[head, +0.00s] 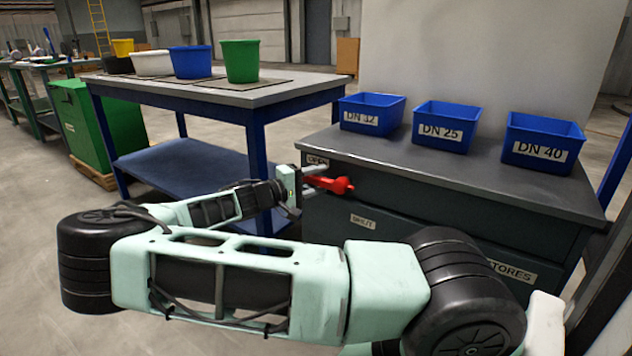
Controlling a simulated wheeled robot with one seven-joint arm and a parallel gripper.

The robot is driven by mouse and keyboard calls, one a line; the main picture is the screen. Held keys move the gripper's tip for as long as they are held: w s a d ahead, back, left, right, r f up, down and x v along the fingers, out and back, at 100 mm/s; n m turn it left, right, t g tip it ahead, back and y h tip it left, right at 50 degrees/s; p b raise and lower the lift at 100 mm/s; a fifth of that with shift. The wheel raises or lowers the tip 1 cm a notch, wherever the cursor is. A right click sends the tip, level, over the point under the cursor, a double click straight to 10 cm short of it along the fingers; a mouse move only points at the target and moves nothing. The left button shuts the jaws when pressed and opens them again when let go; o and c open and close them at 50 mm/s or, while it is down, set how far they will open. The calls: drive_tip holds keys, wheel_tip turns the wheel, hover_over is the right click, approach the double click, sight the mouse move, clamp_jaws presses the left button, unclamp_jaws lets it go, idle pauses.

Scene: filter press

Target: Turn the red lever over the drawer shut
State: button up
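The red lever (340,186) is on the front of the dark cabinet, near its upper left corner. It lies roughly level, with its thick end to the right. A plate reading OPEN (317,160) is above it, and a plate reading SHUT (362,222) is below and to its right. My gripper (312,184) is at the left part of the lever. One grey finger shows just above the lever, well off the middle of the palm, so the gripper looks open.
The cabinet top (440,170) carries blue bins labelled DN 32 (372,113), DN 25 (446,127) and DN 40 (542,142). A STORES plate (511,271) is on its lower front. A blue-framed table (290,92) with buckets stands left, behind my arm.

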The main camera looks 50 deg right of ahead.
clamp_jaws()
drive_tip(key=shift+n+p, duration=0.4)
drive_tip(key=shift+p, duration=0.35)
drive_tip(key=shift+f+n+p, duration=0.25)
drive_tip(key=shift+n+p, duration=0.15)
drive_tip(key=shift+p, duration=0.1)
drive_tip(key=shift+f+n+h+p, duration=0.4)
drive_tip(key=shift+f+n+h, duration=0.2)
drive_tip(key=shift+f+n, duration=0.1)
drive_tip(key=shift+o, duration=0.6)
unclamp_jaws()
drive_tip(key=shift+s, duration=0.1)
drive_tip(key=shift+b, duration=0.35)
